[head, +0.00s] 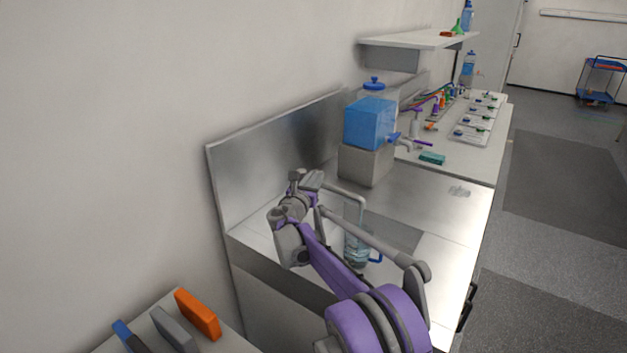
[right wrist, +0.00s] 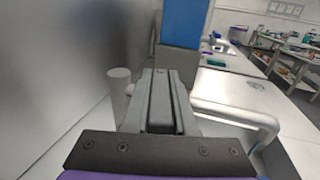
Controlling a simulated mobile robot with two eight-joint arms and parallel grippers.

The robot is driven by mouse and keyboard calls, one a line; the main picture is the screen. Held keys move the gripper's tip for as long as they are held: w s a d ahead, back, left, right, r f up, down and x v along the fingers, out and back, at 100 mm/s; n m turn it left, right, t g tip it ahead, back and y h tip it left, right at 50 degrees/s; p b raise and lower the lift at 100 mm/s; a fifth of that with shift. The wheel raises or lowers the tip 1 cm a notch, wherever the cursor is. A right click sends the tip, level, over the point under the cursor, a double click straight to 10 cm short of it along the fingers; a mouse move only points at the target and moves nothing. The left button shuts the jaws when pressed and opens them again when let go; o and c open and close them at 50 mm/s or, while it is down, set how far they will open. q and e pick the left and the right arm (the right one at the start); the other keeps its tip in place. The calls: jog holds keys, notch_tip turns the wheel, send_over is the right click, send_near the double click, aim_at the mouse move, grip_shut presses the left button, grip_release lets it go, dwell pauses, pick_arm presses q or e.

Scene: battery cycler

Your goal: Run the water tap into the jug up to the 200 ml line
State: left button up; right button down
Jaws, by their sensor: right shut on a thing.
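The water tap's pale grey spout (head: 345,194) arches over the sink in the head view, and its curved pipe (right wrist: 240,115) shows to the right of my fingers in the right wrist view. The clear jug (head: 356,248) with a blue handle stands upright below the spout's end, partly behind my right arm. Its 200 ml line and water level are too small to read. My right gripper (head: 312,181) is at the tap's top, also seen in the right wrist view (right wrist: 165,85). It is shut on what seems the tap's lever, mostly hidden by the fingers. My left gripper is out of view.
A blue water dispenser (head: 370,124) on a grey block stands behind the tap. The steel splashback (head: 270,150) is close on the left. A teal sponge-like block (head: 432,158) and white trays (head: 472,134) lie farther back. The counter right of the sink (head: 445,255) is clear.

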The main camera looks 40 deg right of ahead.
dwell(0.3)
jog(key=c, duration=0.7)
grip_release()
jog(key=shift+a, duration=0.1)
jog(key=v, duration=1)
jog(key=shift+s+a+b, duration=0.15)
jog(key=shift+s+b, duration=0.2)
